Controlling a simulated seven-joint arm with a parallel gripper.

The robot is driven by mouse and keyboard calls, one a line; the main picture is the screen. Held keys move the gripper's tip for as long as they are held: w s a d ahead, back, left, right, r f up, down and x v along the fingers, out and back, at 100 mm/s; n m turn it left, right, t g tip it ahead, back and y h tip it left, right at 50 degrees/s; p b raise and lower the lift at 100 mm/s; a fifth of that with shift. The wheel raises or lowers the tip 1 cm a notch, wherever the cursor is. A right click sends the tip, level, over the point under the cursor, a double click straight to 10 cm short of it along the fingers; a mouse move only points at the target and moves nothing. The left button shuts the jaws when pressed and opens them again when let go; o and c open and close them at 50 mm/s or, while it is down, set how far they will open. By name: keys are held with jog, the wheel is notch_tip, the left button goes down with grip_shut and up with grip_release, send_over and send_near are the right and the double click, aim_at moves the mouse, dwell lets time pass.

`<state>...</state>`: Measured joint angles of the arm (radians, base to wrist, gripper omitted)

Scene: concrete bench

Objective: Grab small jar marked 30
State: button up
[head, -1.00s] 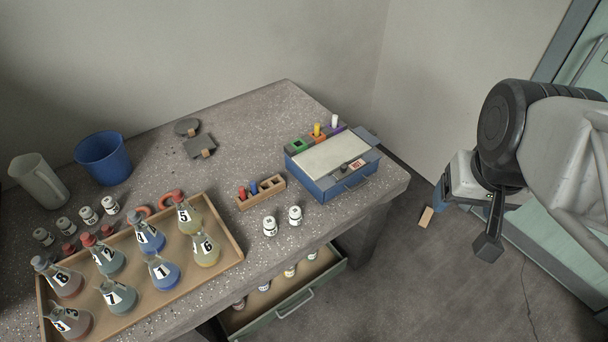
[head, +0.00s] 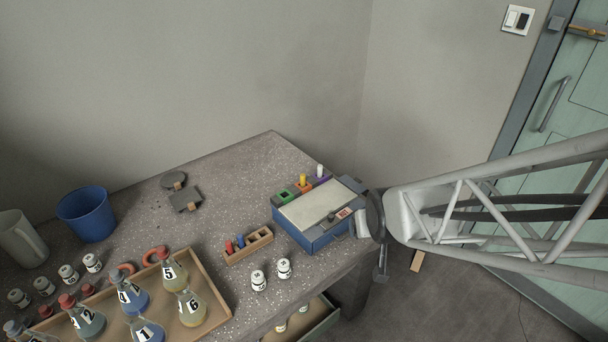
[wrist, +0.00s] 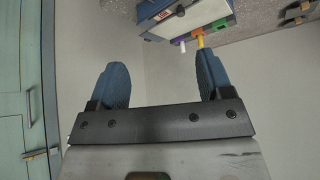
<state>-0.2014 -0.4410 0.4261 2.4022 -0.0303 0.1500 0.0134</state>
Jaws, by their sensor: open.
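Two small white jars with dark-printed labels stand on the bench in the head view, a left one (head: 258,281) and a right one (head: 284,268). Several similar jars (head: 68,274) stand in a row at the left, and some show in the open drawer (head: 318,322) below. The numbers on the jars are too small to read, so I cannot tell which is marked 30. My gripper (wrist: 162,65) is open, with two blue fingers apart and nothing between them. In the head view my arm's end is by the bench's right edge, away from the jars.
A blue box (head: 310,238) with a pale top stands near my arm's end, with coloured blocks behind it. A wooden rack (head: 246,247) is beside the jars. A tray (head: 222,303) of numbered flasks fills the front left. A blue bucket (head: 86,214) stands at the left.

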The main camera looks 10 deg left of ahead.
jog(key=w+a+f+n+t+y, duration=0.1)
jog(key=w+a+f, duration=0.2)
jog(key=a+f, duration=0.35)
jog(key=n+t+y, duration=0.3)
jog(key=y, duration=0.2)
send_near(286, 271)
jog(key=x, duration=0.4)
jog(key=shift+w+d+r, duration=0.2)
jog(key=shift+w, duration=0.05)
jog(key=shift+s+a+f+t, duration=0.2)
jog(key=shift+s+f+t, duration=0.05)
jog(key=shift+s+t, duration=0.05)
jog(key=shift+w, duration=0.1)
jog(key=shift+x, duration=1.2)
jog(key=shift+w+a+f, duration=0.1)
jog(key=shift+x, duration=2.5)
jog(key=shift+c, duration=0.5)
